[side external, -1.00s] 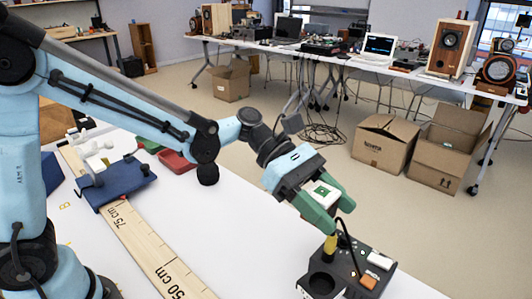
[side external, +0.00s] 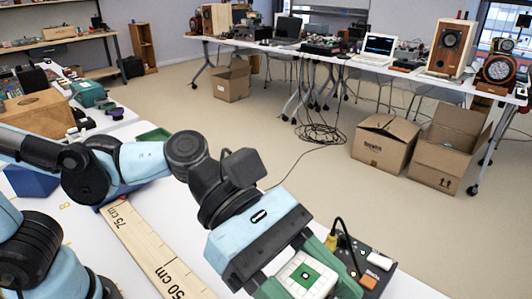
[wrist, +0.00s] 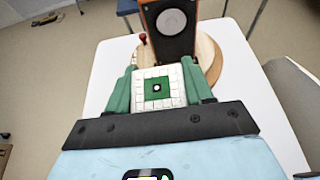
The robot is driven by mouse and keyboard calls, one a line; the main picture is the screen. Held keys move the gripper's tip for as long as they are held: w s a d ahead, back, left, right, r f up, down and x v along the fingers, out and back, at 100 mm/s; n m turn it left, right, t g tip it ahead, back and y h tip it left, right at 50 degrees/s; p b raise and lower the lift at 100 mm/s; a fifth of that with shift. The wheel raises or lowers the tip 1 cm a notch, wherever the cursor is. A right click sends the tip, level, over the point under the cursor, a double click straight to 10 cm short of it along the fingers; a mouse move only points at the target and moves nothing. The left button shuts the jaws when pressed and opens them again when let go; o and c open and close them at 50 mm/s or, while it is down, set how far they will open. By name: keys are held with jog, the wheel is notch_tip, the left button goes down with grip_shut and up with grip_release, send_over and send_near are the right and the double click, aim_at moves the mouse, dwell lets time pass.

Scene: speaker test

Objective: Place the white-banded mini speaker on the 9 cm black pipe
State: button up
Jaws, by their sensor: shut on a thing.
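My gripper (side external: 308,270) has green fingers and is low at the bottom of the side view. Between the fingers is a small block (side external: 299,280) with a white tiled border, a green square and a dark dot. It fills the gap in the wrist view (wrist: 158,87), where the fingers (wrist: 158,82) flank it. I cannot tell whether it is the white-banded mini speaker. In the wrist view a larger brown speaker (wrist: 172,20) with a grey cone stands just beyond the fingertips. I cannot make out the black pipe in either view.
A black box (side external: 378,267) with orange and white buttons and a cable is beside my gripper on the white table (side external: 205,235). A wooden ruler (side external: 150,250) lies to its left. Beyond the brown speaker is a round wooden board (wrist: 208,52). Cardboard boxes (side external: 385,140) stand on the floor.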

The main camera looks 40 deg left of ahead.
jog(key=w+a+f, duration=0.1)
jog(key=w+f, duration=0.1)
jog(key=w, duration=0.1)
jog(key=w+f, duration=0.2)
jog(key=w, duration=0.2)
jog(key=w+a+f, duration=0.1)
jog(key=w+f, duration=0.1)
jog(key=w, duration=0.1)
jog(key=shift+w+a+f, duration=0.2)
jog(key=shift+a, duration=0.15)
jog(key=shift+f, duration=2)
jog(key=shift+f, duration=0.1)
jog(key=o, duration=1.1)
